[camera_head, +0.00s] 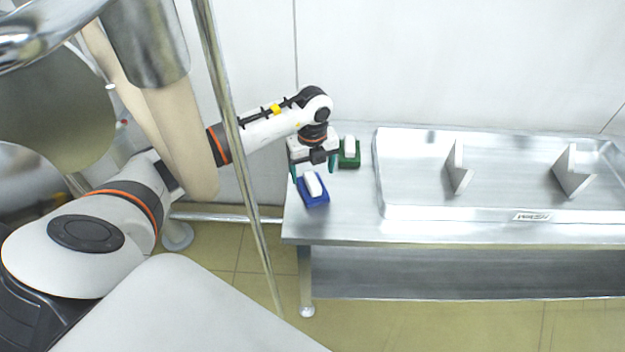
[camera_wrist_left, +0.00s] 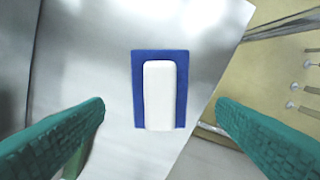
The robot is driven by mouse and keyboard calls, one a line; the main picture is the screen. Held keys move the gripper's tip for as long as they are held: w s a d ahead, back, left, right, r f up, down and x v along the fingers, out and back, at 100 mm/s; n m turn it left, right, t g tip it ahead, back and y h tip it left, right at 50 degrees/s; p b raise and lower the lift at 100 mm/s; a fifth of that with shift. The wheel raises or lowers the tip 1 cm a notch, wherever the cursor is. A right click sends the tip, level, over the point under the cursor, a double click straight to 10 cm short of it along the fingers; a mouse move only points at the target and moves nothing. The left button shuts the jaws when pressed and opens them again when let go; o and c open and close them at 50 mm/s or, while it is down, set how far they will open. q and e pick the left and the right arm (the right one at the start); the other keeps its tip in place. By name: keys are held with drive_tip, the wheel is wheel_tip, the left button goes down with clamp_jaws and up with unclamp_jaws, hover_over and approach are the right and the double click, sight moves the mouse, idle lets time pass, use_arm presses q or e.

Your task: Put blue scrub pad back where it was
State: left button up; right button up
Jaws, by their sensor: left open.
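The blue scrub pad (camera_head: 313,190), with a white handle on top, lies on the left end of the metal table, near its front edge. In the left wrist view the blue scrub pad (camera_wrist_left: 139,92) lies flat between and beyond the two green fingers. My left gripper (camera_head: 314,172) is open and empty above the table, just behind the blue pad. In the left wrist view its fingertips (camera_wrist_left: 160,104) are wide apart, clear of the pad on both sides. My right gripper is not in view.
A green scrub pad (camera_head: 349,160) with a white handle lies just right of my left gripper. A shallow metal tray (camera_head: 410,213) with two upright light-coloured pieces covers the table's right part. A vertical metal pole (camera_head: 232,130) stands in front of my left arm. A wall rises behind the table.

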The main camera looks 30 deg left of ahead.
sight(313, 180)
use_arm(q)
wheel_tip(313, 180, up, 7)
idle(0.3)
